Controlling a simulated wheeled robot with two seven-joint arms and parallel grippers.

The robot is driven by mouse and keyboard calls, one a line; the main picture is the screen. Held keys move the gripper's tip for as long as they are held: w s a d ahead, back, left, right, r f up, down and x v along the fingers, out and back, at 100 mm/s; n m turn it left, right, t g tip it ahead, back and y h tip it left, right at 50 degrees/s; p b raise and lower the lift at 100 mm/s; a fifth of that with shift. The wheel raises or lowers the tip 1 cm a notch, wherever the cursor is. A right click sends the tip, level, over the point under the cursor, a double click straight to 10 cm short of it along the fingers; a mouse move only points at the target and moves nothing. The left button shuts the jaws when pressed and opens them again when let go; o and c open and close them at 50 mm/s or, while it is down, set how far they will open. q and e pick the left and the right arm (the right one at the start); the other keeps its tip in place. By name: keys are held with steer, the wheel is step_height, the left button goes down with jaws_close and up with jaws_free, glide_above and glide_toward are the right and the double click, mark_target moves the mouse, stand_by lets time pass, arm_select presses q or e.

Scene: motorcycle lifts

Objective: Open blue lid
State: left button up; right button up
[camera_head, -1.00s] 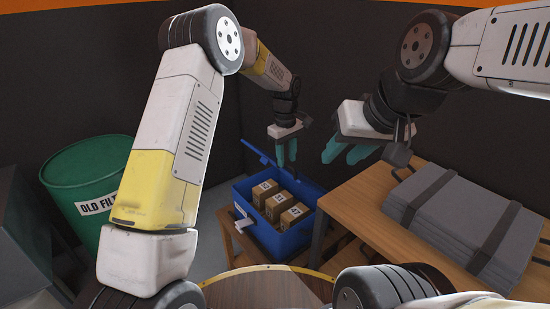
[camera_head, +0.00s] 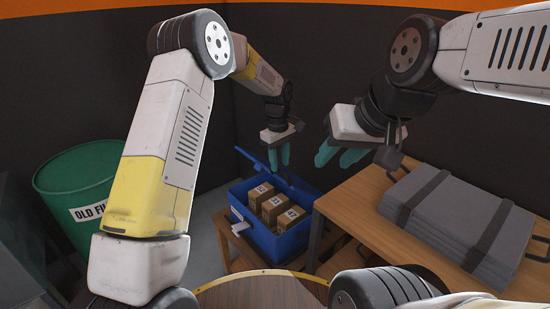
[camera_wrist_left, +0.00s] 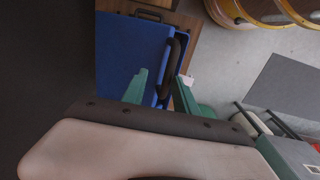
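The blue box (camera_head: 268,237) sits low behind the round table, with its blue lid (camera_head: 294,180) raised at the back. Its open top shows several cardboard boxes (camera_head: 268,205). In the left wrist view the lid appears as a blue panel (camera_wrist_left: 128,50) with a dark handle (camera_wrist_left: 178,58) along its right edge. My left gripper (camera_head: 279,158) is open over the lid, its teal fingers pointing down. In the wrist view its fingertips (camera_wrist_left: 163,80) are apart near the handle; contact cannot be told. My right gripper (camera_head: 336,157) is open and empty, right of the box.
A wooden table (camera_head: 350,203) with grey folded padding (camera_head: 455,218) stands right of the box. A green barrel (camera_head: 75,190) stands at the left. A round wooden table top (camera_head: 260,292) lies in front. Dark walls close off the back.

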arm_select(q)
step_height(320, 180, up, 6)
steer(key=w+d, duration=0.1)
steer(key=d, duration=0.1)
steer(key=shift+w+d+r, duration=0.15)
steer(key=shift+w+d, duration=0.05)
steer(key=shift+w, duration=0.2)
stand_by(0.5)
